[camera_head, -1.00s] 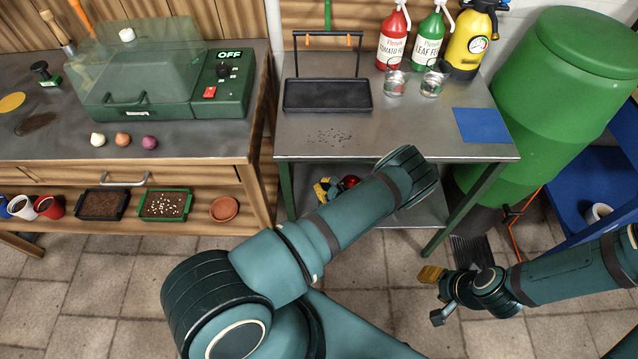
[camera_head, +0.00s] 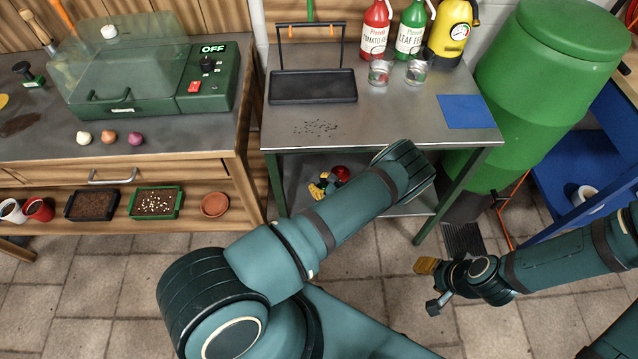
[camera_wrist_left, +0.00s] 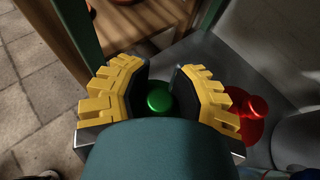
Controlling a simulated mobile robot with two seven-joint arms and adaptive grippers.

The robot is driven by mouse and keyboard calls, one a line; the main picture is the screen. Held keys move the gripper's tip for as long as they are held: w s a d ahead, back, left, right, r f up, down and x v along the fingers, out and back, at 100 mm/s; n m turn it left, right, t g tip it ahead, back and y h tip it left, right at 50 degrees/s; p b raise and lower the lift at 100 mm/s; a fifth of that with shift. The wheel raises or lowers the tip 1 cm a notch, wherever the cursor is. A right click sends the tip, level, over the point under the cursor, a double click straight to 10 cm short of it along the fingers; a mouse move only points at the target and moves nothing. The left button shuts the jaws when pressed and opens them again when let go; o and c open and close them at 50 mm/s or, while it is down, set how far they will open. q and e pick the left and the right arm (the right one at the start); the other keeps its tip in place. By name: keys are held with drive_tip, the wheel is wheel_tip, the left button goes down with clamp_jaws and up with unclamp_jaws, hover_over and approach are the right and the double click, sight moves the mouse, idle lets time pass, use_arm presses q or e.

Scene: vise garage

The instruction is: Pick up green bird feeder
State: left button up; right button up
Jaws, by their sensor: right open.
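A small round green top (camera_wrist_left: 159,98), which appears to belong to the green bird feeder, shows between the fingers of my left gripper (camera_wrist_left: 160,85) in the left wrist view. The fingers stand apart on either side of it; I cannot tell whether either touches it. The rest of this green thing is hidden. In the head view my left gripper (camera_head: 323,185) reaches under the metal table, over its lower shelf, partly hidden by my arm. My right gripper (camera_head: 432,286) is open and empty, above the floor to the right.
A red object (camera_wrist_left: 255,115) stands close beside the right finger; it also shows in the head view (camera_head: 341,173). The metal table (camera_head: 390,125) stands over the lower shelf (camera_head: 405,203). A wooden bench (camera_head: 160,150) is at left and a large green barrel (camera_head: 535,90) at right.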

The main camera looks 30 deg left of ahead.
use_arm(q)
drive_tip(key=shift+s+d+f, duration=0.15)
drive_tip(key=shift+s+f, duration=0.05)
drive_tip(key=shift+f, duration=0.1)
drive_tip(key=v, duration=1.2)
drive_tip(key=shift+r, duration=0.4)
drive_tip(key=shift+w, duration=0.15)
